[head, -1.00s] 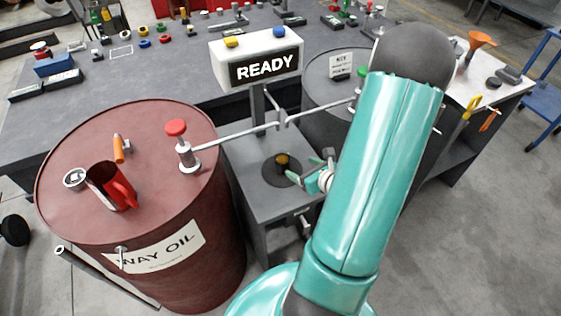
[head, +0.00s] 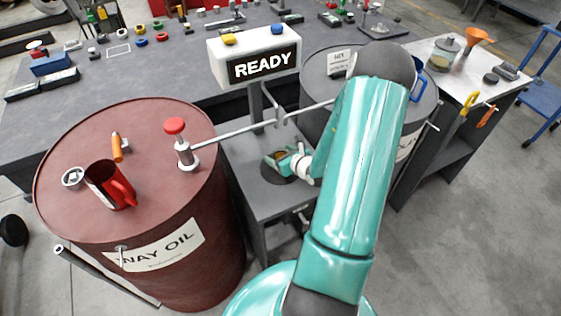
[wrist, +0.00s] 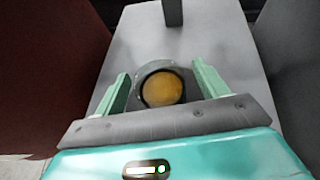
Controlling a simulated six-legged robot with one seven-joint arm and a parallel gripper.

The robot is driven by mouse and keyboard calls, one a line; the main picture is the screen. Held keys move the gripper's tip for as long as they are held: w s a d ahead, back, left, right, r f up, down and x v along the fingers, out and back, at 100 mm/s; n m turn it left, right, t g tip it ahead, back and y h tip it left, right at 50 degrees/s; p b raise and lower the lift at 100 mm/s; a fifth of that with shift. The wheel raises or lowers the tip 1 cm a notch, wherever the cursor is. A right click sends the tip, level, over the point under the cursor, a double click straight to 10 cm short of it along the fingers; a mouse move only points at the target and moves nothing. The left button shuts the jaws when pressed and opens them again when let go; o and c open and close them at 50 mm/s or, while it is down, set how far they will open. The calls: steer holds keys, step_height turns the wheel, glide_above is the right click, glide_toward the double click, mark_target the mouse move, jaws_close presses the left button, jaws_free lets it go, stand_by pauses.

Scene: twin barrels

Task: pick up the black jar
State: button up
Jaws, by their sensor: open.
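On the grey stand (head: 247,184) between the two barrels is a round dark-rimmed thing with an amber top, which I take for the black jar (head: 281,155). In the wrist view the jar (wrist: 162,90) shows from above, its amber round inside a dark rim with a grey band around it. My gripper (head: 279,158) is open at the jar. In the wrist view its two green fingers (wrist: 161,72) stand on either side of the jar, with a gap to each side. The jar's sides are mostly hidden.
A maroon barrel (head: 70,140) stands close on the left with a red jug (head: 105,184) on top. A dark barrel (head: 318,70) stands to the right, partly behind my arm. A READY sign (head: 260,65) and a metal rod (head: 235,134) stand above the grey stand.

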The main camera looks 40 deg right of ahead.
steer(key=c, duration=1.2)
steer(key=shift+r, duration=0.2)
